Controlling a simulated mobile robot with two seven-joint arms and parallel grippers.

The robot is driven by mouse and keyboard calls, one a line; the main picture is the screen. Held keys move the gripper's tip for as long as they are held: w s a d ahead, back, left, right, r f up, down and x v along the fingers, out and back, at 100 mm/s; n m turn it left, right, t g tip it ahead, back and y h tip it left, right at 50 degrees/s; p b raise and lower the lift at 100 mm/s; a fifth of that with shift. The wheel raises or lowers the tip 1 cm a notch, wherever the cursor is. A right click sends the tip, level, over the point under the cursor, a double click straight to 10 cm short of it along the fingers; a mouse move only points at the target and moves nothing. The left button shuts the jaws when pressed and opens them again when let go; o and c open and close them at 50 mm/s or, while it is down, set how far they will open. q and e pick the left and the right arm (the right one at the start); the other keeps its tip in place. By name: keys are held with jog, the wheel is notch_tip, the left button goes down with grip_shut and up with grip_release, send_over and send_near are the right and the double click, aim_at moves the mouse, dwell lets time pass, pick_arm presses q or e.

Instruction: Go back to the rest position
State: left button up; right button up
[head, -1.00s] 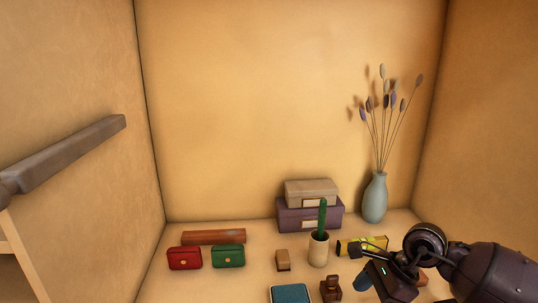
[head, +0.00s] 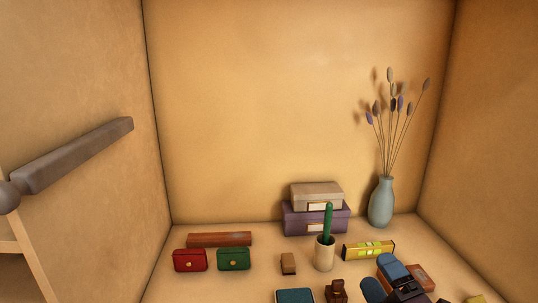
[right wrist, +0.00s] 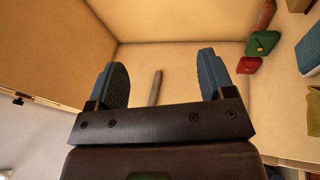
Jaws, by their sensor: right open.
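My right gripper (head: 381,279) shows at the bottom right of the head view, over the front right of the shelf. In the right wrist view the same gripper (right wrist: 162,66) has its two blue fingers wide apart with nothing between them. Its arm is mostly below the edge of the head view. My left gripper is in neither view.
The shelf holds a red purse (head: 190,261), a green purse (head: 233,259), stacked boxes (head: 317,217), a potted cactus (head: 325,254), a yellow level (head: 368,251) and a tall vase (head: 381,203). A grey bar (head: 75,156) juts from the left wall.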

jog(key=s+d+f+m+g+h, duration=0.3)
jog(key=d+f+m+h, duration=0.4)
jog(key=m, duration=0.4)
jog(key=s+f+m+g, duration=0.5)
jog(key=s+f+g, duration=0.2)
jog(key=s, duration=0.3)
jog(key=s+f+m+g, duration=0.5)
jog(key=s+f+g, duration=0.1)
jog(key=s, duration=0.4)
jog(key=w+f+t, duration=0.7)
jog(key=f, duration=0.3)
jog(key=shift+w+d+f+n+t, duration=0.2)
jog(key=shift+d+n+t, duration=0.1)
jog(key=shift+n, duration=0.1)
